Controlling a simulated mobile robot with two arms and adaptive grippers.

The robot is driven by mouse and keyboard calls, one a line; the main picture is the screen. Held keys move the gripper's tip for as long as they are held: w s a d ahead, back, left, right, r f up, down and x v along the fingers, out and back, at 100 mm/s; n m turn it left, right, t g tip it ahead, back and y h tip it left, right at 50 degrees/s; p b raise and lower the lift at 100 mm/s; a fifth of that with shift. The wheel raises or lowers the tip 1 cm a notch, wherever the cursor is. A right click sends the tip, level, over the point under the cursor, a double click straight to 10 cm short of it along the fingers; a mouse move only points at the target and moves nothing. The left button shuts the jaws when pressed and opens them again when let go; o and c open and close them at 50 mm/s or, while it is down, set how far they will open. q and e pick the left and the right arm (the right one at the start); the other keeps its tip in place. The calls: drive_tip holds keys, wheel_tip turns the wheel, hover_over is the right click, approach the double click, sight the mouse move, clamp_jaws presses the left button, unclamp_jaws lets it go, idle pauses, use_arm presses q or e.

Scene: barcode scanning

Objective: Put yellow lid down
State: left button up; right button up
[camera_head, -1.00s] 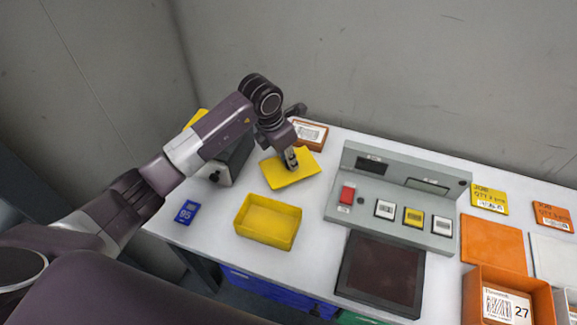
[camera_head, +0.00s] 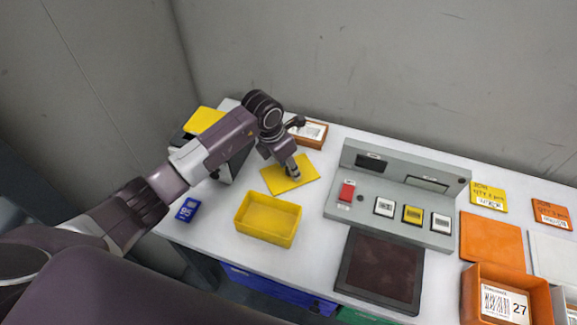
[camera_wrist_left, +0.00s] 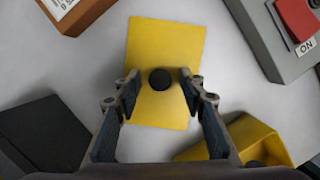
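The yellow lid (camera_head: 273,178) lies on the white table behind the open yellow box (camera_head: 268,218). In the left wrist view the lid (camera_wrist_left: 165,45) has a round black knob (camera_wrist_left: 160,79) in its middle. My left gripper (camera_head: 294,175) is above the lid. In the wrist view its two fingers (camera_wrist_left: 160,90) stand apart on either side of the knob, with a gap to it on both sides. The lid looks flat on the table. My right gripper is in neither view.
A grey control panel (camera_head: 345,212) with a red switch (camera_head: 347,191) stands to the right. A brown box (camera_head: 310,133) is behind the lid. A blue tag (camera_head: 187,209) lies at the left. Orange boxes (camera_head: 480,282) stand at the far right.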

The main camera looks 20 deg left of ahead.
sight(279, 179)
use_arm(q)
drive_tip(key=shift+r, duration=0.35)
drive_tip(key=b+v, duration=0.1)
drive_tip(key=v, duration=1)
drive_tip(key=shift+s+r+b, duration=0.15)
drive_tip(key=shift+r+b, duration=0.15)
drive_tip(key=shift+b, duration=0.05)
drive_tip(key=shift+a, duration=0.1)
